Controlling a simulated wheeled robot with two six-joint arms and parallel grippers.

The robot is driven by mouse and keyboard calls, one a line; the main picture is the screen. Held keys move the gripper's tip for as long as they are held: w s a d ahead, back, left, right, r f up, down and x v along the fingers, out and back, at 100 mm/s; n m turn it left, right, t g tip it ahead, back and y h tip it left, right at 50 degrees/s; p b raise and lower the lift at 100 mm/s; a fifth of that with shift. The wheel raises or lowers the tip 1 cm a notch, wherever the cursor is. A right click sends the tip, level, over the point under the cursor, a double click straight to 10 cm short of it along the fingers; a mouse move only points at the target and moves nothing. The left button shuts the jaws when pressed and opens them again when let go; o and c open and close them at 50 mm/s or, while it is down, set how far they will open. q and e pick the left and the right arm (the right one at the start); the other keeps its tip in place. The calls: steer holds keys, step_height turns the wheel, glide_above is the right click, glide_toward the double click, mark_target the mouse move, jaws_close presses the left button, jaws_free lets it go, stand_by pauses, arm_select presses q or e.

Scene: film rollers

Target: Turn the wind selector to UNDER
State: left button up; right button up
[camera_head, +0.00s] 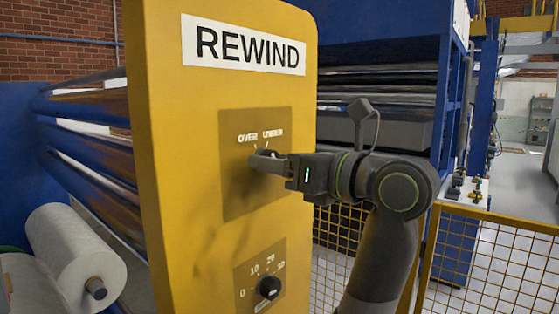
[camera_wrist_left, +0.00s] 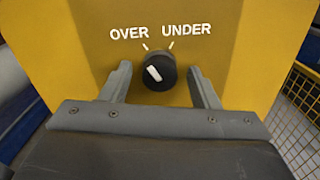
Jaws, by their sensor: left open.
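The wind selector is a round black knob with a white pointer mark (camera_wrist_left: 159,73), on the yellow REWIND panel (camera_head: 210,100). In the left wrist view its white mark leans to the upper left, on the side of the OVER label (camera_wrist_left: 129,33). The UNDER label (camera_wrist_left: 187,29) is at the upper right. My left gripper (camera_wrist_left: 160,83) is open, with one finger on each side of the knob and a visible gap to both. In the head view my left gripper (camera_head: 262,162) is at the panel and partly hides the selector. My right gripper is not in view.
Below the selector is a second dial (camera_head: 269,287) with a number scale. A white film roll (camera_head: 72,255) and shiny rollers are left of the panel. A yellow mesh fence (camera_head: 480,255) stands at the right.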

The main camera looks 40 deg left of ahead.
arm_select(q)
steer(key=c, duration=0.8)
steer(key=shift+c, duration=0.8)
steer(key=shift+r, duration=0.1)
steer(key=shift+m+p, duration=5.15)
steer(key=shift+m, duration=0.85)
